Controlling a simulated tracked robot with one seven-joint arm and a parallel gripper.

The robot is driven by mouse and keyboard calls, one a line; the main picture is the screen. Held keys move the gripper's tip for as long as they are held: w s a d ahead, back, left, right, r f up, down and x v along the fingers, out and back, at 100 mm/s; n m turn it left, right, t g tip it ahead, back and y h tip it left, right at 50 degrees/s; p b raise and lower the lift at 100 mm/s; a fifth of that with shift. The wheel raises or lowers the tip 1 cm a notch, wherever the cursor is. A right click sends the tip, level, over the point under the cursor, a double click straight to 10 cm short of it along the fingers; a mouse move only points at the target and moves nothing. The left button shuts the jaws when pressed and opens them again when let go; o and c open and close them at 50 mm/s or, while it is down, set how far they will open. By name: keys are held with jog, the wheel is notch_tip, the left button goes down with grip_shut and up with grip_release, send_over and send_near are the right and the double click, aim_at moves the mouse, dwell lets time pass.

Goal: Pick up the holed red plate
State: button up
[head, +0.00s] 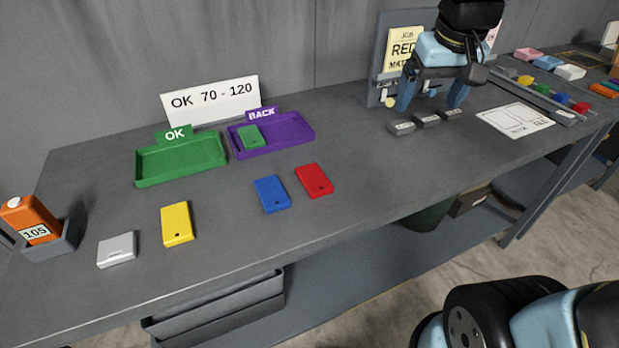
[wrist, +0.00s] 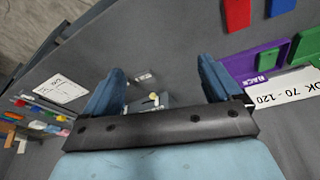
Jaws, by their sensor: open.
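The red plate (head: 314,180) lies flat on the grey bench, right of the blue plate (head: 272,194) and apart from it. A small dark spot, like a hole, shows near its front end. In the wrist view the red plate (wrist: 237,14) is at the top edge, partly cut off. My gripper (head: 430,105) is open and empty, fingers pointing down, well to the right of and behind the red plate, near the small grey blocks. Its two spread fingers also show in the wrist view (wrist: 160,68).
A yellow plate (head: 177,223), a grey block (head: 117,250) and an orange bottle (head: 32,222) stand left. The green OK tray (head: 180,176) and purple BACK tray (head: 298,141), holding a green plate (head: 249,137), lie behind. A sign board (head: 386,60) stands near my gripper. Bench around the red plate is clear.

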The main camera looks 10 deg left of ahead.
jog(key=w+a+f+n+g, duration=0.2)
jog(key=w+a+f, duration=0.1)
jog(key=a, duration=0.6)
jog(key=n+g, duration=0.1)
jog(key=n, duration=0.1)
send_over(314, 178)
jog(key=f, duration=1.4)
jog(key=shift+w+d+f, duration=0.1)
jog(key=shift+w+d, duration=0.05)
jog(key=shift+w, duration=0.2)
jog(key=shift+s+a+f, duration=0.1)
jog(key=shift+s+f, duration=0.05)
jog(key=shift+f, duration=1.2)
jog(key=shift+s+a+f, duration=0.1)
jog(key=shift+s+f, duration=0.05)
jog(key=shift+f, duration=1.15)
jog(key=shift+c, duration=0.3)
jog(key=c, duration=1.2)
